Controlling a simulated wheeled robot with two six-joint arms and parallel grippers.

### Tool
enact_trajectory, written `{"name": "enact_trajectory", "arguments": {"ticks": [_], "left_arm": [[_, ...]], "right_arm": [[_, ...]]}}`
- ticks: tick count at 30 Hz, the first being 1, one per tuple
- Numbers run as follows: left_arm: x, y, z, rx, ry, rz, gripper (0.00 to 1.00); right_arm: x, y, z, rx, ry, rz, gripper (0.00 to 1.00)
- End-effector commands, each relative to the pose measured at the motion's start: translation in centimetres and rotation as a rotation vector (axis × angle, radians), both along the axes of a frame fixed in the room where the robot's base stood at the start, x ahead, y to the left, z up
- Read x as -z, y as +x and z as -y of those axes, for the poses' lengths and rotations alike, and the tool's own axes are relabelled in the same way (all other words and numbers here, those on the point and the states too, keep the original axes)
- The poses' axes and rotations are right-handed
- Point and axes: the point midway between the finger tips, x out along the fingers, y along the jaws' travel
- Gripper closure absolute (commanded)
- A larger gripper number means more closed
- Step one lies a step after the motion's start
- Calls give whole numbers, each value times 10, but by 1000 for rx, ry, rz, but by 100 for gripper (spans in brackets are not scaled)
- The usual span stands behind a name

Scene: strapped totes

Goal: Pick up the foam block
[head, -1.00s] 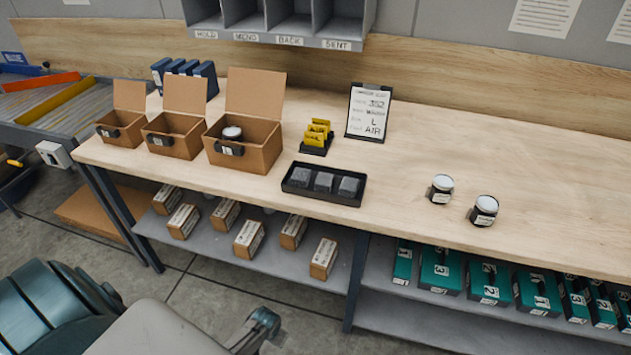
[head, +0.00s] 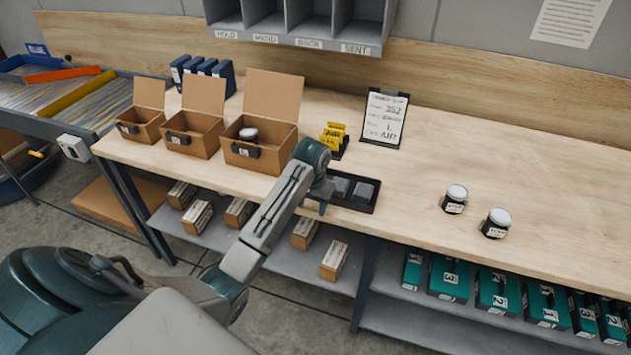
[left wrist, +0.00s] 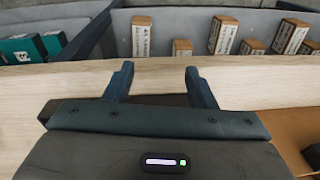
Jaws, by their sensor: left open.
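Dark grey foam blocks (head: 364,191) sit in a black tray (head: 357,207) on the wooden bench. Two of them show in the head view; my left arm covers the tray's left part. My left gripper (head: 321,207) is over that left part, and its fingers are mostly hidden there. In the left wrist view the left gripper (left wrist: 158,84) is open, with bare bench top between the fingertips. A dark strip, probably the tray, shows behind the fingers; no foam block is visible in that view. My right gripper is not in view.
An open cardboard box (head: 261,160) holding a jar (head: 248,134) stands left of the gripper. A yellow card holder (head: 334,138) and a sign (head: 385,118) stand behind the tray. Two jars (head: 455,198) (head: 496,223) stand to the right. The bench's right side is mostly clear.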

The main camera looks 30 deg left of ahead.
Motion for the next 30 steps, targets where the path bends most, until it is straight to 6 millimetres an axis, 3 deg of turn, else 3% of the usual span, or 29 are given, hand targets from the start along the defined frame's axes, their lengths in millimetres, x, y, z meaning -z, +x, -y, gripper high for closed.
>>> {"name": "enact_trajectory", "arguments": {"ticks": [9, 15, 17, 22, 24, 30], "left_arm": [[-68, 67, -35, -92, -50, -43, 49], [-96, 86, -47, -127, -80, -67, 49], [-93, 88, -48, -131, -84, -70, 49], [-64, 88, -48, -132, -85, -73, 49], [-61, 88, -48, -133, -85, -74, 49], [-44, 88, -49, -133, -84, -71, 49]], "right_arm": [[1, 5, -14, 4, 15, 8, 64], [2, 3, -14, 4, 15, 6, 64], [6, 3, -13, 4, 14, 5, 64], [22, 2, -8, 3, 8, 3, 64], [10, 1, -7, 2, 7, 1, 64], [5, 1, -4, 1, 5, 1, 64]]}}
